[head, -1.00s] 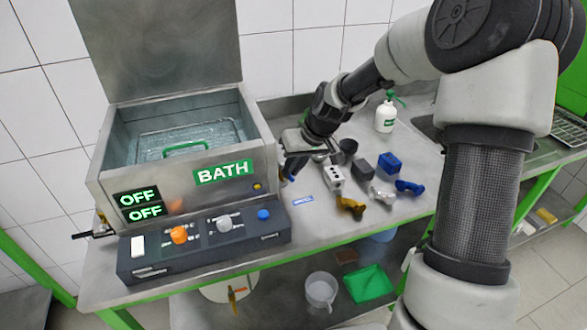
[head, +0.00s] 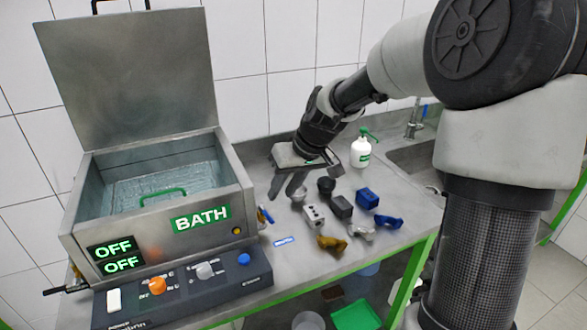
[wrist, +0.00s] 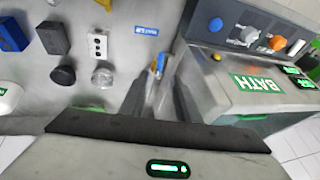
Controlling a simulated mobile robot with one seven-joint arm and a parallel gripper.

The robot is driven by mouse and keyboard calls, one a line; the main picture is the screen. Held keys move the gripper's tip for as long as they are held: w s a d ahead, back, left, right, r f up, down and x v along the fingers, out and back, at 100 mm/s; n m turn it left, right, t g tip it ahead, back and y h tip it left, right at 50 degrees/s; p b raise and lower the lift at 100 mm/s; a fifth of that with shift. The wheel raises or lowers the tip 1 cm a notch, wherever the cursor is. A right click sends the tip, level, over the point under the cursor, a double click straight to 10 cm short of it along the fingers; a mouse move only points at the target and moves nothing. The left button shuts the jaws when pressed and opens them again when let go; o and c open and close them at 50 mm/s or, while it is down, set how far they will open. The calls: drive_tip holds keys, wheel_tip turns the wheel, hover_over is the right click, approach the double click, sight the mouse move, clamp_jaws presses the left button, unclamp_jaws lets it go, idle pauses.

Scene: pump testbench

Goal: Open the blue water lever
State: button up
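The blue water lever (head: 265,215) is a small blue piece low beside the right side of the bath (head: 222,238). In the wrist view the blue lever (wrist: 160,62) shows beside the bath wall, with a yellow-orange part near it. Its exact position is too small to tell. My gripper (head: 287,194) points down, right of the bath and above the table, apart from the lever. In the wrist view its two blurred fingers (wrist: 160,100) stand apart with nothing held, and the lever appears beyond the gap between them.
A control panel (head: 180,290) with orange, grey and blue knobs lies before the bath. Grey, blue and yellow parts, including a white block (head: 313,215), stand right of my gripper. A blue label (head: 284,240) lies on bare table. A white bottle (head: 361,150) stands behind.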

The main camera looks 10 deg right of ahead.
drive_tip(key=v, duration=0.7)
drive_tip(key=shift+r, duration=0.3)
drive_tip(key=shift+d, duration=0.1)
